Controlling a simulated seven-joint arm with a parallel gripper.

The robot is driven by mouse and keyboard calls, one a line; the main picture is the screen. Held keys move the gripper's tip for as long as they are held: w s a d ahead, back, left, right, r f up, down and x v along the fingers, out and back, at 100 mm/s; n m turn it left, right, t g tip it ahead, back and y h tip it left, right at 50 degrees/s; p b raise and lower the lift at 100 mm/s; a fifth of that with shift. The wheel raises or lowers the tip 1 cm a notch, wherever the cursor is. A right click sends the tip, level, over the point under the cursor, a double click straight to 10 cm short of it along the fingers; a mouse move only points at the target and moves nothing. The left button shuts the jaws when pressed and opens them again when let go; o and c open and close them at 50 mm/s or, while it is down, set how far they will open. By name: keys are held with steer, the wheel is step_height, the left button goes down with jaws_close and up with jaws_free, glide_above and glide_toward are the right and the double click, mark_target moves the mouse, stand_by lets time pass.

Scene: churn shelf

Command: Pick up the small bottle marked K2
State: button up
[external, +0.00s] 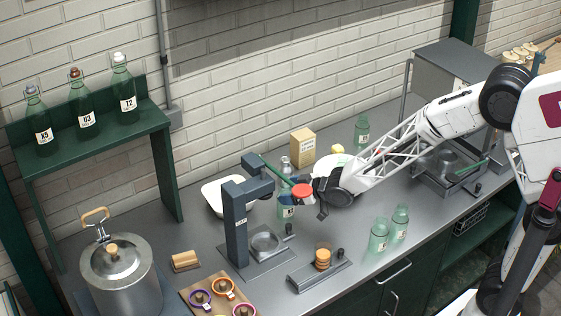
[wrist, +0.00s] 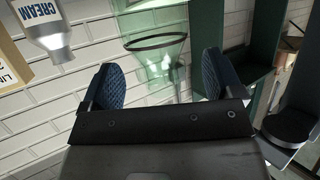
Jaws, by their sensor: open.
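No label reading K2 can be made out. A green glass bottle or jar (external: 287,210) with a small, unreadable label stands on the counter just left of and below my gripper (external: 314,196). In the wrist view my gripper (wrist: 160,85) has its two blue pads wide apart with nothing held. A clear green glass vessel (wrist: 155,48) with a dark ring shows beyond the pads. I cannot tell whether it is the same one. Other small green bottles stand at the back (external: 362,132) and at the front (external: 378,236), (external: 400,222), their labels unreadable.
A green shelf (external: 95,140) holds several stoppered bottles, one marked U3 (external: 77,100), another T2 (external: 123,78). A grey press-like stand (external: 236,225) and a red round object (external: 303,191) are close to my gripper.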

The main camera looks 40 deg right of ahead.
steer(key=shift+x, duration=1)
steer(key=shift+c, duration=0.2)
steer(key=c, duration=1.3)
